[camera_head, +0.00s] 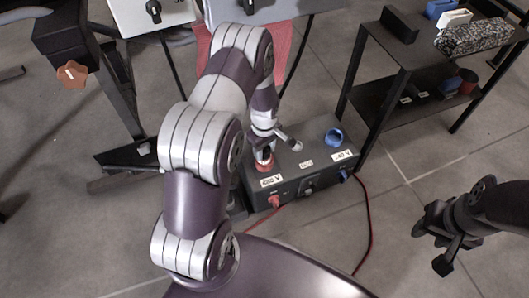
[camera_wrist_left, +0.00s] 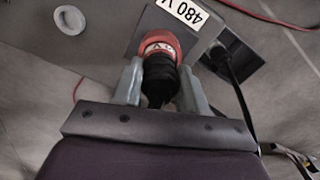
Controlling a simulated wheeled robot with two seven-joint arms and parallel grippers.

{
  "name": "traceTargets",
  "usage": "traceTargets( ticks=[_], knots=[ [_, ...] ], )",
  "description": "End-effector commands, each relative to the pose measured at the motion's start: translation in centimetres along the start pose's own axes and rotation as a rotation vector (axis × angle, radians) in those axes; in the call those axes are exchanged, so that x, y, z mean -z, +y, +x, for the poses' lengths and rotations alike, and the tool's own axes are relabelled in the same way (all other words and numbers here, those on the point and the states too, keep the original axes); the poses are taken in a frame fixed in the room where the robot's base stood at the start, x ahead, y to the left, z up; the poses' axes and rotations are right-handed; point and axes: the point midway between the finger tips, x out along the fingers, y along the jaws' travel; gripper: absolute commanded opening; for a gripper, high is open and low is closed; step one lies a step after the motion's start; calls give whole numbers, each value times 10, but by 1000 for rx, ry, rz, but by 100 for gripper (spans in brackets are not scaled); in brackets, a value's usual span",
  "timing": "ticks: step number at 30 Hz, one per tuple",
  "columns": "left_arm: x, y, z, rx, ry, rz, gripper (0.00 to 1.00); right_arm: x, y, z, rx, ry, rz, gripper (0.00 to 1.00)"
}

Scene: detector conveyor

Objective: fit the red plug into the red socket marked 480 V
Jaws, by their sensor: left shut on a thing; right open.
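The black box (camera_head: 310,176) stands on the floor, with a 480 V label (camera_head: 271,181) at its left and a 240 V label (camera_head: 343,155) at its right. My left gripper (camera_wrist_left: 160,84) is shut on the black body of the red plug (camera_wrist_left: 159,46), whose red end with light lettering points to the box beside the 480 V label (camera_wrist_left: 186,11). In the head view, red (camera_head: 264,163) shows below this gripper, just behind the label. The red socket is largely hidden there, and I cannot tell how deep the plug sits. My right gripper (camera_head: 429,247) is open and empty at the right.
A blue socket (camera_head: 334,136) is on the box's right side. Red and black cables run around the box, one red cable (camera_head: 368,215) along the floor. A dark shelf (camera_head: 425,70) with several items stands at the back right. Floor between box and right gripper is mostly clear.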

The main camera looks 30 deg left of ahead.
Motion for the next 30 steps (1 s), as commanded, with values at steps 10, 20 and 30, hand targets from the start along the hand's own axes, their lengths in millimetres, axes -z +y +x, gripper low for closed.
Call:
traceTargets(
  ticks=[10,20,30],
  knots=[
    [0,0,1,0,0,0,58,1,0,-2,0,2,0,43],
    [0,0,-2,-1,0,0,67,1,0,-3,0,2,0,43],
    [0,0,-86,-1,1,0,67,7,0,-58,0,2,0,43]
  ],
)
